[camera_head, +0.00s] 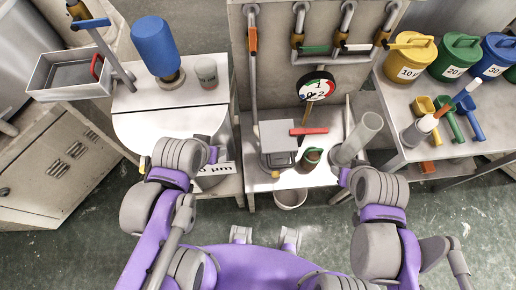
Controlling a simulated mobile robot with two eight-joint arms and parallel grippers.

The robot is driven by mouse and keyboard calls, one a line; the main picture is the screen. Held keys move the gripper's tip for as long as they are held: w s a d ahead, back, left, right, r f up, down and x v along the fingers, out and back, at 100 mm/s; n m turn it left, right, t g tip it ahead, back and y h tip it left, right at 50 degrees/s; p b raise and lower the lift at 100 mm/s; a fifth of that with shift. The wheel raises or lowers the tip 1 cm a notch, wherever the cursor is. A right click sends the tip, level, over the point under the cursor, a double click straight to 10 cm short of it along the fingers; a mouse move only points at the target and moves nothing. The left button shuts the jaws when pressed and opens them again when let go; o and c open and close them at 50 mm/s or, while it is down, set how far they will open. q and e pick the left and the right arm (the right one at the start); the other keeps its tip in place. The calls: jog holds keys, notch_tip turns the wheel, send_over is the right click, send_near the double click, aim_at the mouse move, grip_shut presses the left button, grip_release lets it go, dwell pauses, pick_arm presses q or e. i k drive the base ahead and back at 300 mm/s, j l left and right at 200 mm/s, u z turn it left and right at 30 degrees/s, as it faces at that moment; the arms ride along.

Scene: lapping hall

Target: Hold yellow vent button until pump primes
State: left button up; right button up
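A grey box-shaped unit (277,136), which looks like the pump, stands on the middle bench below a round gauge (316,86) with a coloured dial. A red lever (309,131) sticks out at its right. I cannot make out a yellow vent button on it. My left gripper (213,155) is at the right edge of the left bench, left of the unit and apart from it. My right gripper (342,176) is low, right of the unit, by the foot of a leaning grey cylinder (358,138). The arms largely hide both sets of fingers.
A small brown-green pot (311,158) stands beside the unit. A white bucket (290,198) is below the bench front. Pipes with valves (340,42) are on the back panel. A blue cylinder (155,45) and a cup (207,72) stand left; coloured tubs (411,58) and scoops stand right.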

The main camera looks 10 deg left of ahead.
aim_at(274, 174)
jog(key=l+u, duration=0.35)
jog(key=k+l+u, duration=0.15)
jog(key=l+u, duration=0.15)
jog(key=k+l+u, duration=0.2)
jog(key=l+u, duration=0.15)
jog(key=l, duration=0.1)
